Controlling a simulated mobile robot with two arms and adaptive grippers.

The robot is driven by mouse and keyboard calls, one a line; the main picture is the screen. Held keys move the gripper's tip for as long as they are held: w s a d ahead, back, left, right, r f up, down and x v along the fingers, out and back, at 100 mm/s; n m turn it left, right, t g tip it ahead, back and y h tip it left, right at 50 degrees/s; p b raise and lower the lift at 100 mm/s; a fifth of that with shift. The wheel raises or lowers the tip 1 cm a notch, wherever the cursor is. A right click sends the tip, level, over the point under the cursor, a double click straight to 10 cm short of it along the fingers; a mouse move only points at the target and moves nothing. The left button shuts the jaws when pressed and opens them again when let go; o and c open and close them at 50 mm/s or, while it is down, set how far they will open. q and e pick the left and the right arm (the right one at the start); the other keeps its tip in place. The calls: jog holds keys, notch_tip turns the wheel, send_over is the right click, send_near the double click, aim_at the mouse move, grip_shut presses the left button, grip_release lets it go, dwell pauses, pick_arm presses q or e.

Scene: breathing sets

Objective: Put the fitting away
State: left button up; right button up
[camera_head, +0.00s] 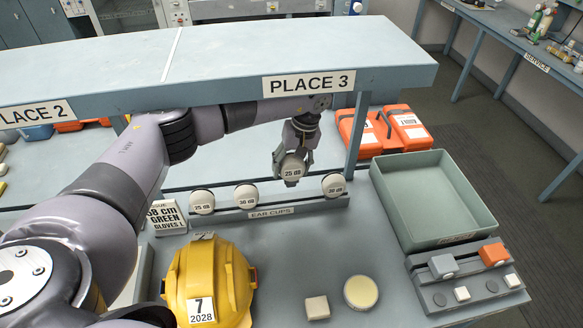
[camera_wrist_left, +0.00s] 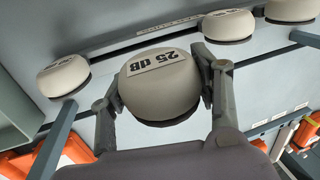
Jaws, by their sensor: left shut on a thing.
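My left gripper (camera_head: 292,178) is shut on a pale round ear cup (camera_head: 292,168) marked 25 dB. It holds the cup above the ear cups rack (camera_head: 300,207), over the bare stretch between the second and third cups. In the left wrist view the held cup (camera_wrist_left: 158,90) sits between the two fingers of the gripper (camera_wrist_left: 160,95). On the rack stand a 25 dB cup (camera_head: 202,201) at the left, a 30 dB cup (camera_head: 246,196) beside it and another 30 dB cup (camera_head: 333,185) at the right end. My right gripper is not in view.
An overhead shelf (camera_head: 380,62) labelled PLACE 3 runs above the arm, with a post right of the rack. A yellow helmet (camera_head: 208,280), a white block (camera_head: 317,307) and a round yellow-topped tin (camera_head: 361,292) stand in front. A green tray (camera_head: 432,165) and orange cases (camera_head: 408,127) are right.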

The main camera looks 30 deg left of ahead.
aim_at(301, 161)
pick_arm(q)
jog(key=shift+w+d+b+x, duration=0.1)
jog(key=shift+d+b+x, duration=0.05)
jog(key=shift+b+x, duration=0.75)
jog(key=shift+w+d+b+x, duration=0.2)
jog(key=shift+b+x, duration=0.45)
jog(key=shift+x, duration=0.35)
jog(key=shift+w+d+b+x, duration=0.1)
jog(key=shift+d+b+x, duration=0.05)
jog(key=shift+b+x, duration=0.75)
jog(key=shift+f, duration=0.15)
jog(key=shift+s+b, duration=0.1)
jog(key=shift+b, duration=0.45)
jog(key=shift+w+d+b+x, duration=0.1)
jog(key=shift+d+b+x, duration=0.05)
jog(key=shift+b+x, duration=0.75)
jog(key=shift+w+d+b+x, duration=0.15)
jog(key=shift+b+x, duration=0.65)
jog(key=shift+x, duration=0.15)
jog(key=o, duration=1.1)
jog(key=shift+o, duration=0.2)
jog(key=v, duration=1.2)
jog(key=shift+f, duration=0.15)
